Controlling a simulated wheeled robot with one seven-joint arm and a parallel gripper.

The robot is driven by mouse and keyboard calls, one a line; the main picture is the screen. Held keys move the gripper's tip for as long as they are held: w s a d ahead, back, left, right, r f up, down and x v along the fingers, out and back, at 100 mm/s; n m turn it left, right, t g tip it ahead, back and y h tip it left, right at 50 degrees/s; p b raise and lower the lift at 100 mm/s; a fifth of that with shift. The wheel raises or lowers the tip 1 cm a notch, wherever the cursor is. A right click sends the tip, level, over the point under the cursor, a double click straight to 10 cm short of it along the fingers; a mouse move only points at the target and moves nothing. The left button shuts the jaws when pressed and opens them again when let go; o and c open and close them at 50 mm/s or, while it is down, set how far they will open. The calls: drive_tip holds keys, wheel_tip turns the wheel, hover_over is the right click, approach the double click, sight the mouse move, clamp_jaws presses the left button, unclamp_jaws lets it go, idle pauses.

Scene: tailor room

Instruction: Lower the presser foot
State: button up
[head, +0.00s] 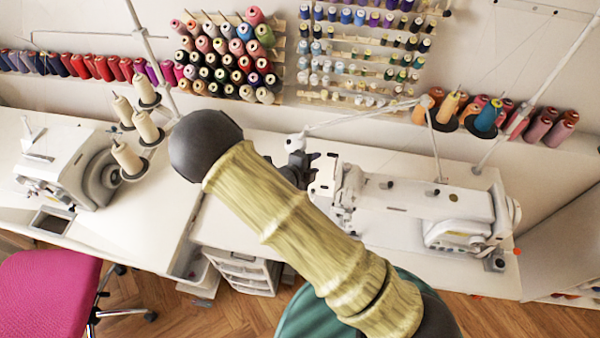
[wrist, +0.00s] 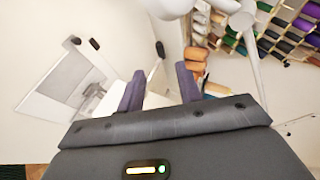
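The white sewing machine (head: 420,200) stands on the white table right of centre in the head view, its needle end to the left. My gripper (head: 298,168), dark with purplish fingers, is beside that end, partly hidden by my arm. The wrist view shows my gripper (wrist: 160,90) open, with a gap between its two fingers and nothing clearly held. A small dark-tipped piece (wrist: 160,49) on a pale stem shows just beyond the gap; I cannot tell whether it is the presser foot lever. The presser foot itself cannot be made out.
A second sewing machine (head: 75,165) stands at the left, with cream thread cones (head: 128,158) beside it. Thread racks (head: 225,60) line the wall. A thin thread stand (head: 435,150) rises behind the near machine. A pink chair (head: 50,290) is at the lower left.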

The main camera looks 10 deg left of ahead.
drive_tip(key=v, duration=0.7)
drive_tip(key=shift+s+b, duration=0.15)
drive_tip(key=shift+b, duration=0.2)
drive_tip(key=shift+a, duration=0.1)
drive_tip(key=shift+c, duration=0.4)
